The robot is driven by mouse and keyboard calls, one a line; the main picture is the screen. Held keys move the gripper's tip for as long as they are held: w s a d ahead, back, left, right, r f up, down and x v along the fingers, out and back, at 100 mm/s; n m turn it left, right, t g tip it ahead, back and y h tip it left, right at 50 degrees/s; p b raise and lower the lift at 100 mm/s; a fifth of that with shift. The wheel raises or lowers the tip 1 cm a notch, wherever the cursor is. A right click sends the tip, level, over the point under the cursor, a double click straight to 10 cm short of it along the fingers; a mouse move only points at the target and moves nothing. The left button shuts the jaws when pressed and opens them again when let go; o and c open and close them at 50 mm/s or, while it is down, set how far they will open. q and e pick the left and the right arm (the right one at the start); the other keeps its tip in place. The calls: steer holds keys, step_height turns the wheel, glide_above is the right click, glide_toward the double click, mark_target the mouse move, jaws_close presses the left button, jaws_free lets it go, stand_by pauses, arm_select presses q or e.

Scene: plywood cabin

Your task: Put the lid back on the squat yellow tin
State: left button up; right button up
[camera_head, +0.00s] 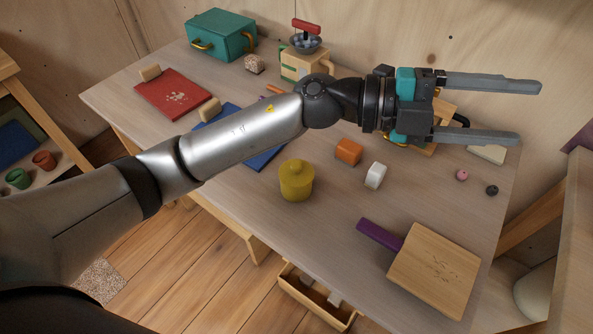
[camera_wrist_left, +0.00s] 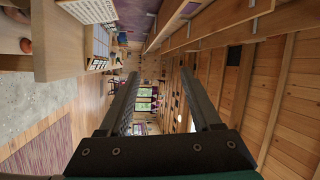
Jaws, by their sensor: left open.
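The squat yellow tin (camera_head: 296,186) stands upright on the table, left of the orange and white blocks. A round yellow lid with a knob (camera_head: 296,166) appears to sit on top of it. My left gripper (camera_head: 530,112) is open and empty, stretched over the far right of the table, well to the right of the tin and above the tabletop. In the left wrist view its two fingers (camera_wrist_left: 160,90) stand apart with only the distant room between them. The tin is not in that view. My right gripper is not in view.
An orange block (camera_head: 348,152) and a white block (camera_head: 375,175) stand right of the tin. A wooden board (camera_head: 435,268) and purple bar (camera_head: 380,234) lie nearer the front. A teal box (camera_head: 221,35) and red mat (camera_head: 172,97) are at the back left. My left arm hides mid-table.

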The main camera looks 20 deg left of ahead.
arm_select(q)
step_height(320, 180, down, 7)
steer(key=s+a+m+g+y, duration=0.1)
steer(key=a+m+g+y, duration=0.1)
steer(key=m+g+y, duration=0.3)
steer(key=n+t+y, duration=0.3)
steer(key=t+y, duration=0.1)
steer(key=y, duration=1.1)
glide_above(297, 164)
step_height(297, 164, down, 5)
steer(key=shift+r, duration=0.15)
step_height(297, 164, down, 10)
steer(key=shift+f+b, duration=0.1)
steer(key=shift+b, duration=0.5)
